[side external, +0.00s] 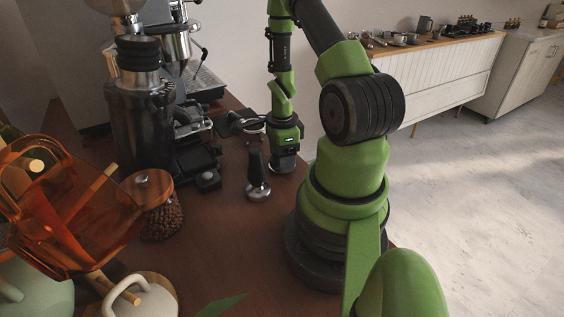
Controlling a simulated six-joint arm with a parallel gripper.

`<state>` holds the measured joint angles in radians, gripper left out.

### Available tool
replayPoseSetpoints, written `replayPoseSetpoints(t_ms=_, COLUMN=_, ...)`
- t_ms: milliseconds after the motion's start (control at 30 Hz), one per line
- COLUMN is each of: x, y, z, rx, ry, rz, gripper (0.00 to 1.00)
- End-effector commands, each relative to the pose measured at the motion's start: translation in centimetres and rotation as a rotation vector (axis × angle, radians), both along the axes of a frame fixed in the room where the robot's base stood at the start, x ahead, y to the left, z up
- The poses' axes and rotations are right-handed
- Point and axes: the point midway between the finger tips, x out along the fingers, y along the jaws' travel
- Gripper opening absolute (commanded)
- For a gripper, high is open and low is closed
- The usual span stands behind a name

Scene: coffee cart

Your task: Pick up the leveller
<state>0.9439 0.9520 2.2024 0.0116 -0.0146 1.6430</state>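A pale round rim shows beside the gripper, partly hidden.
A black grinder (140,115) and a coffee machine (205,82) stand at the back left. A jar of beans (160,217), an orange transparent vessel (65,215) and a white lidded pot (150,302) crowd the front left. The counter around the upright tool is mostly clear.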

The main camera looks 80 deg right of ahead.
Motion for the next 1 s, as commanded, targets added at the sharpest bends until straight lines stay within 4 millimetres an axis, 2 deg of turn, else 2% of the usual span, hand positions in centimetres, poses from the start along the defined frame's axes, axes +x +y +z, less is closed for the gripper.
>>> replayPoseSetpoints(t_ms=333, x=0.0, y=0.0, z=0.2, rx=-0.002, ry=-0.001, rz=0.001, gripper=0.33)
replayPoseSetpoints(t_ms=467, x=0.1, y=-0.1, z=0.9, rx=-0.003, ry=-0.002, rz=0.001, gripper=0.33)
replayPoseSetpoints(t_ms=567, x=0.1, y=-0.1, z=2.1, rx=-0.004, ry=-0.003, rz=0.0, gripper=0.33)
replayPoseSetpoints(t_ms=800, x=0.1, y=-0.1, z=6.6, rx=-0.007, ry=-0.006, rz=0.001, gripper=0.33)
replayPoseSetpoints(t_ms=1000, x=0.1, y=-0.1, z=9.2, rx=-0.004, ry=-0.003, rz=0.007, gripper=0.33)
